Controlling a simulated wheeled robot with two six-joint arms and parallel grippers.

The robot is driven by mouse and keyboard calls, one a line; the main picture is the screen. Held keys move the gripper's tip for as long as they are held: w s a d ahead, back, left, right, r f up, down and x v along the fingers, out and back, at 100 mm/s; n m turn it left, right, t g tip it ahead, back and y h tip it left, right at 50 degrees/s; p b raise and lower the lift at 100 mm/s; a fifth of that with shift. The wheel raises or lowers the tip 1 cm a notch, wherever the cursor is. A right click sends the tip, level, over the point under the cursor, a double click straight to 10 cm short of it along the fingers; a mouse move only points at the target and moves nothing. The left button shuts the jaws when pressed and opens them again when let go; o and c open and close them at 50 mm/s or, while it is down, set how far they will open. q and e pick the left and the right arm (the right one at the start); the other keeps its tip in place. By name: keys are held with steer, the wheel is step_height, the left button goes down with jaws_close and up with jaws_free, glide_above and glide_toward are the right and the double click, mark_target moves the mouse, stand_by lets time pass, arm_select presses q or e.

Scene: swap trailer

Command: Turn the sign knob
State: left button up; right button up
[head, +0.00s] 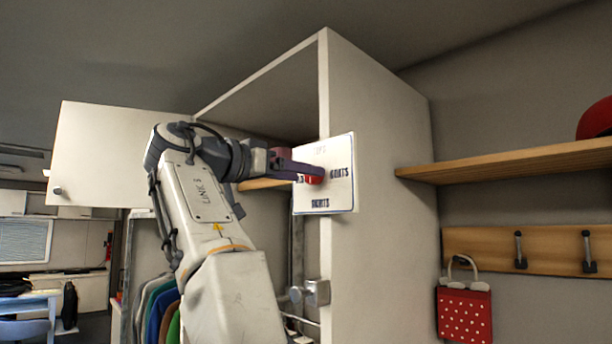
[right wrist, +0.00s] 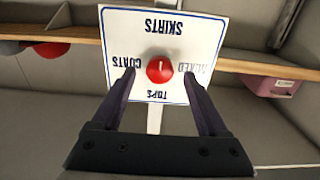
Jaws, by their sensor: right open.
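The white sign (head: 338,190) is fixed to the front edge of the tall white cabinet and carries words on its four sides. In the right wrist view the sign (right wrist: 175,40) appears upside down. The red sign knob (head: 316,176) is at its middle. In the right wrist view the knob (right wrist: 160,69) is round, with a short white mark on its face. My right gripper (right wrist: 160,77) is open, with a finger on either side of the knob. Gaps show there between fingers and knob; I cannot tell how deep the fingers reach. My left gripper is not in view.
The white cabinet's side panel (head: 378,170) stands right of the sign, and an open cabinet door (head: 110,150) is at left. A wooden shelf (head: 510,160), a hook rail (head: 550,250) and a red dotted bag (head: 464,312) are at right. Clothes (head: 160,305) hang below.

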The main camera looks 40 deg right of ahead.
steer(key=a, duration=0.8)
steer(key=shift+s+p, duration=0.3)
steer(key=shift+p, duration=0.1)
